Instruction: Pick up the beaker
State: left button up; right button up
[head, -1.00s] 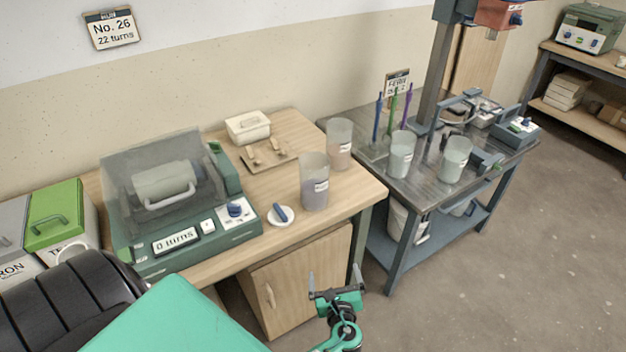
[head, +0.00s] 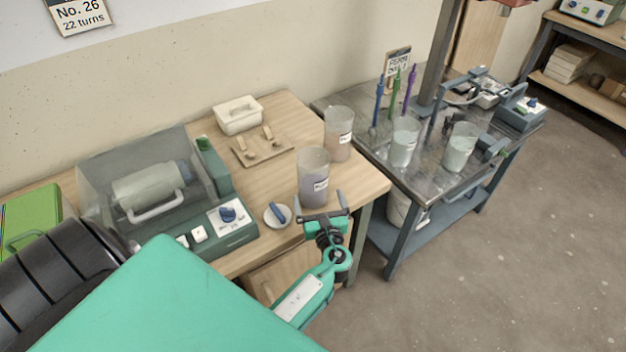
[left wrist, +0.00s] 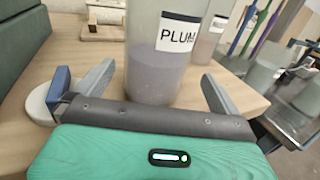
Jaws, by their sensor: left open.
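Several clear beakers with labels stand in view. The nearest, with greyish-purple contents (head: 313,180), stands upright near the wooden table's front edge. In the left wrist view this beaker (left wrist: 155,75) has a label that reads "PLUM" in part, and its top is cut off. My left gripper (head: 323,203) is open just in front of it, its fingers pointing at its lower part and spread to either side. I see a gap between the beaker and the palm. A second beaker with pinkish contents (head: 339,135) stands behind it. My right gripper is not in view.
A blue-handled white disc (head: 277,215) lies left of the beaker. A green machine with a clear cover (head: 140,185) stands further left. Tiles on a board (head: 262,150) and a lidded box (head: 239,115) are behind. A metal bench (head: 425,185) holds two more beakers (head: 404,142).

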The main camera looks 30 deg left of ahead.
pick_arm(q)
jog(key=shift+w+a, duration=0.15)
jog(key=shift+a, duration=0.05)
jog(key=p+x, duration=0.1)
jog(key=x, duration=0.3)
jog(key=shift+a+r+p, duration=0.2)
jog(key=shift+a+p, duration=0.1)
jog(key=shift+a, duration=0.05)
jog(key=shift+w+a, duration=0.2)
jog(key=shift+f, duration=0.1)
jog(key=c, duration=1.5)
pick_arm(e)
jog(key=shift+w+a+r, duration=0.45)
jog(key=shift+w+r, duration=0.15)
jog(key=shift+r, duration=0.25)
